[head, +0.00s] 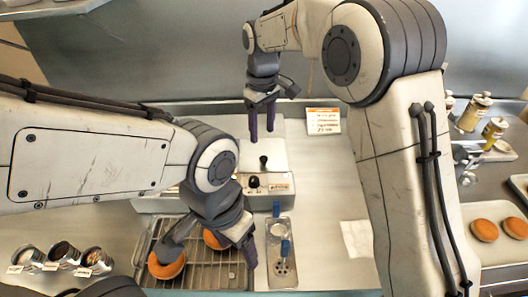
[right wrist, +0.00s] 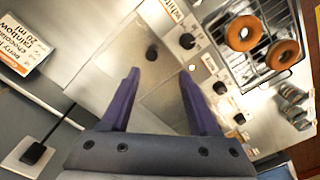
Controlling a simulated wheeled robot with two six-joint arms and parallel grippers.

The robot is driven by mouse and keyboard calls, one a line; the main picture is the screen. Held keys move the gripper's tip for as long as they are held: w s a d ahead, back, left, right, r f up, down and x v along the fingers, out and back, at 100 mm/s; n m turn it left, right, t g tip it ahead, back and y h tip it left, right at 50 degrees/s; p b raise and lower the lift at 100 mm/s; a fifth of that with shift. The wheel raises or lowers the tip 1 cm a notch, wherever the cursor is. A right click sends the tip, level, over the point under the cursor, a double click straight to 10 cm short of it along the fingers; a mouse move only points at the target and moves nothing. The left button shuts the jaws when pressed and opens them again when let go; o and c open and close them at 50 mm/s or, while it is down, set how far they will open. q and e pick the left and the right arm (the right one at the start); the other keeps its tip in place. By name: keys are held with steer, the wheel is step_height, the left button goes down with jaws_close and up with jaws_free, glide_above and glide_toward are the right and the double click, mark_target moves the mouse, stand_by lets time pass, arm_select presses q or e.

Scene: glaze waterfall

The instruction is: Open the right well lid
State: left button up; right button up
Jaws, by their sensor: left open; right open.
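The right well lid (head: 278,146) is a flat metal plate with a small black knob (head: 263,160), lying shut over its well at the back of the counter. In the right wrist view the knob (right wrist: 152,52) stands ahead of and between my fingertips. My right gripper (head: 262,128) is open and empty, fingers pointing down above the lid's rear part, apart from the knob. It also shows in the right wrist view (right wrist: 160,76). My left gripper (head: 212,252) is open over the wire rack, beside the doughnuts. My left arm hides the counter left of the lid.
A control box with a black dial (head: 254,182) stands in front of the lid. Doughnuts (head: 165,266) lie on a wire rack (head: 200,272). A tray with blue-handled tools (head: 282,268), a white napkin (head: 357,240), a sign card (head: 323,121) and topping jars (head: 64,253) surround them.

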mark_target(264, 158)
steer(key=f, duration=0.3)
steer(key=w+f+p, duration=0.1)
steer(key=f, duration=0.3)
steer(key=f+p, duration=0.1)
steer(key=f, duration=0.3)
steer(key=shift+w+d, duration=0.15)
steer(key=shift+w, duration=0.25)
jaws_close()
stand_by(0.9)
